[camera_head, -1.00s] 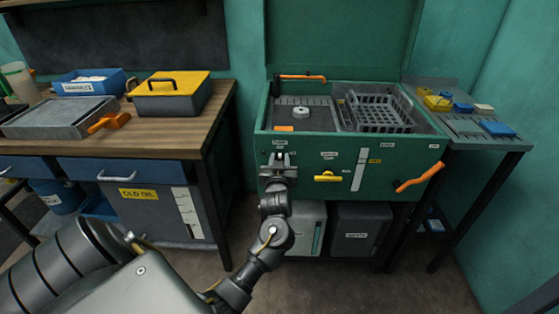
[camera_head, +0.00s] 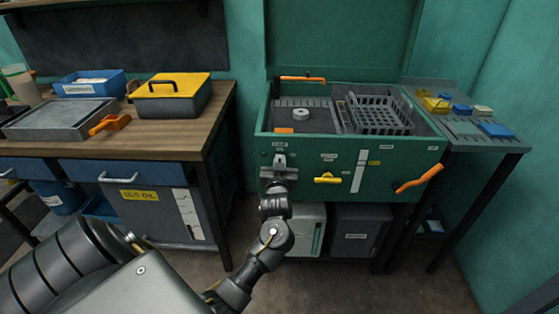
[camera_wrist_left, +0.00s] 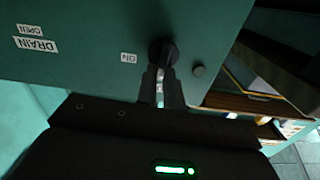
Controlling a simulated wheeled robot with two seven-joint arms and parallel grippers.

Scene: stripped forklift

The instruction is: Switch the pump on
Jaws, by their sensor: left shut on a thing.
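The green parts-washer cabinet (camera_head: 330,150) carries the pump switch on its front at the left, below a small white label. In the left wrist view the switch is a dark round knob (camera_wrist_left: 161,50), beside an ON label (camera_wrist_left: 128,57). My left gripper (camera_head: 280,163) is at the front panel; it also shows in the left wrist view (camera_wrist_left: 160,80), its fingers shut on the knob. The fingers partly hide the knob, so its exact setting cannot be told. My right gripper is not in view.
A yellow handle (camera_head: 327,178) and an orange lever (camera_head: 419,178) stick out of the front panel to the right. A grey basket (camera_head: 378,112) sits in the cabinet's open basin. A workbench (camera_head: 150,143) stands left, a slatted side shelf (camera_head: 470,130) right.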

